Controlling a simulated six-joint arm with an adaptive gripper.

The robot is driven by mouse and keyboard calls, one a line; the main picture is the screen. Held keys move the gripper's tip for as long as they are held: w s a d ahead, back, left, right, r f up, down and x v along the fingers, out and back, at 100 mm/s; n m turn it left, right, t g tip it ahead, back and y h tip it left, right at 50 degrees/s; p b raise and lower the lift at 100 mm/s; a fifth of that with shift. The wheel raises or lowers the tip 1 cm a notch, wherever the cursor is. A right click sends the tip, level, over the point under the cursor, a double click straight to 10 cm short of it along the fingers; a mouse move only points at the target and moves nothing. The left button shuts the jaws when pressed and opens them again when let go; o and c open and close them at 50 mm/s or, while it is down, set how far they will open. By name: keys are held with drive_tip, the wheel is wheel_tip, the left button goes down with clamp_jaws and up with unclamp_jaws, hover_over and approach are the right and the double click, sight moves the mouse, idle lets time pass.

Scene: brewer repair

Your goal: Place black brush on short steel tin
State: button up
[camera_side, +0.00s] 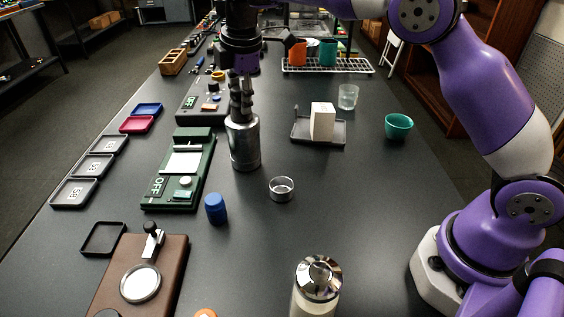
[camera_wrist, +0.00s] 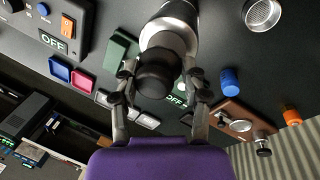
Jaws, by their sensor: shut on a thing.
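My gripper (camera_side: 240,98) points down at the middle of the table, above a tall steel cylinder (camera_side: 243,148). It is shut on the black brush, whose dark rounded end (camera_wrist: 157,74) shows between the fingers in the wrist view. The brush's lower part is hidden; I cannot tell whether it is inside the cylinder or just above it. The cylinder also shows beyond the brush in the wrist view (camera_wrist: 166,40). The short steel tin (camera_side: 281,189) stands open and upright to the right and nearer the side camera; it also shows at the wrist view's top right (camera_wrist: 262,13).
A blue capped jar (camera_side: 215,209) stands near the tin. A green scale (camera_side: 180,172) lies left of the cylinder. A grey tray (camera_side: 305,136) with a white block (camera_side: 322,121), a glass (camera_side: 348,97) and a teal cup (camera_side: 398,126) stand to the right. The table right of the tin is clear.

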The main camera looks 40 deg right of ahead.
drive_tip(key=o, duration=1.2)
drive_tip(key=shift+f, duration=0.1)
